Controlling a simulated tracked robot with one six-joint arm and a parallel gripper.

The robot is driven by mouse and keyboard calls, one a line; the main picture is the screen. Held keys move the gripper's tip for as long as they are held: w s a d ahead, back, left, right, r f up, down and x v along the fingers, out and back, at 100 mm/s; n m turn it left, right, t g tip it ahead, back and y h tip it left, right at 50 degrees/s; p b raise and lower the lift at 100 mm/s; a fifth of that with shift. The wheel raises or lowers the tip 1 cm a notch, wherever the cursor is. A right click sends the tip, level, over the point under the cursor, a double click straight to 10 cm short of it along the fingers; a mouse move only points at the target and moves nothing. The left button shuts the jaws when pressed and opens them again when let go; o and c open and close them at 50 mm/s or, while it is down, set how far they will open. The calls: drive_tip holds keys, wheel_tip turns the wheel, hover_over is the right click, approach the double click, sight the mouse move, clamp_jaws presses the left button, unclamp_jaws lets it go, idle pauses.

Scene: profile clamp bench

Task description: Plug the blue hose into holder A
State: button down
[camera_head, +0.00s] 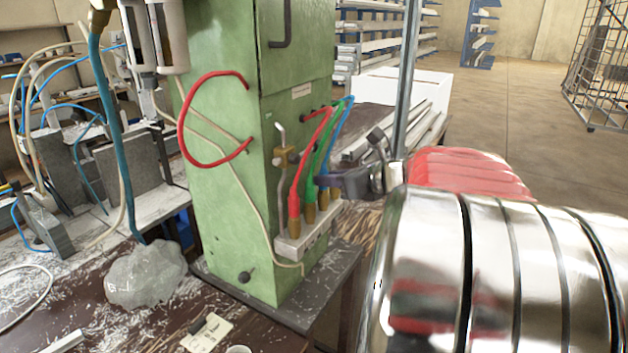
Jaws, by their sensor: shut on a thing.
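The blue hose (340,121) comes out of the green machine and bends down behind the green hose (322,150). My gripper (326,181) reaches in from the right and is shut on the blue hose near its lower end. A brass fitting shows just below the jaws. The pale holder block (291,245) is at the foot of the machine's right face. The red hose (295,185) and the green hose end in brass fittings standing upright at the block. Holder letters are too small to read, so I cannot tell which is A or whether the blue hose's fitting is seated.
The green machine (225,150) stands close left of my gripper. A bent metal lever with a brass body (285,157) is beside the red hose. A red hose loop (182,120) hangs on the machine's front. A grey upright post (407,75) is behind my arm.

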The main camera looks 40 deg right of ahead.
drive_tip(key=shift+r, duration=2)
idle(0.7)
idle(0.4)
drive_tip(key=shift+d, duration=0.1)
drive_tip(key=s+d, duration=0.2)
drive_tip(key=s, duration=0.5)
drive_tip(key=shift+d, duration=0.25)
idle(1.3)
drive_tip(key=shift+s, duration=0.1)
drive_tip(key=shift+d, duration=0.1)
drive_tip(key=w+d, duration=0.4)
drive_tip(key=d, duration=0.8)
drive_tip(key=shift+w+d+f, duration=0.25)
drive_tip(key=shift+w+f, duration=0.05)
drive_tip(key=shift+f, duration=0.1)
idle(1.9)
